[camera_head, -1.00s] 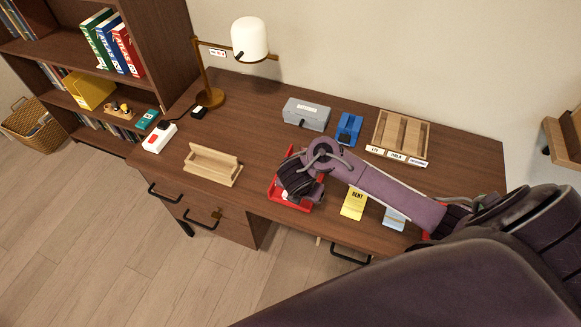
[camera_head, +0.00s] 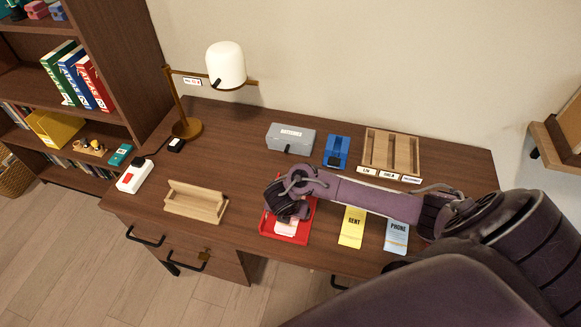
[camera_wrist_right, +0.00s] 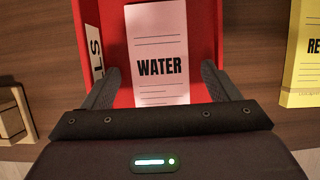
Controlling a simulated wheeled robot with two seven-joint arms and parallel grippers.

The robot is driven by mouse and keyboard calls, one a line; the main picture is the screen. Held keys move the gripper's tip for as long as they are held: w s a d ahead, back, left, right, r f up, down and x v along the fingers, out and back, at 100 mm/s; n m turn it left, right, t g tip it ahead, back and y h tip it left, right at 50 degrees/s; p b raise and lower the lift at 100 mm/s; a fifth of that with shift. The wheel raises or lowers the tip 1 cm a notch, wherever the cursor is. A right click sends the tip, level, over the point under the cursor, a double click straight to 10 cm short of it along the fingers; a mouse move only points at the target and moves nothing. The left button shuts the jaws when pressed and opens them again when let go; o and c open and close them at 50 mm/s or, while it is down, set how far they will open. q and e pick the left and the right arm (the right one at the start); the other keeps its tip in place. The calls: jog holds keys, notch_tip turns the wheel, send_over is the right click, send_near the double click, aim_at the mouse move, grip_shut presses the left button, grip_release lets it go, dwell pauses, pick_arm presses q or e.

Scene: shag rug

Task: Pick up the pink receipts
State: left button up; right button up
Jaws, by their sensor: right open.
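The pale pink receipts (camera_wrist_right: 158,50), with WATER on the top slip, lie in a red tray (camera_wrist_right: 208,30) on the desk. In the head view the pink paper (camera_head: 287,227) shows just below my right gripper (camera_head: 287,212), which hides part of the tray (camera_head: 306,222). In the right wrist view my right gripper (camera_wrist_right: 160,75) is open, one finger to each side of the pink slip, with the slip's lower end near the palm. I cannot tell whether the fingers touch the tray floor. My left gripper is out of view.
A yellow RENT slip (camera_head: 352,227) and a blue PHONE slip (camera_head: 396,237) lie right of the tray. Behind are a grey box (camera_head: 290,139), a blue hole punch or stapler-like item (camera_head: 337,152) and a wooden sorter (camera_head: 391,151). A wooden holder (camera_head: 196,203) stands left.

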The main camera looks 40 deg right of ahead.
jog(key=c, duration=0.8)
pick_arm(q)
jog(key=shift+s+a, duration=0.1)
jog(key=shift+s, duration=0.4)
pick_arm(e)
jog(key=c, duration=0.3)
jog(key=shift+r, duration=0.1)
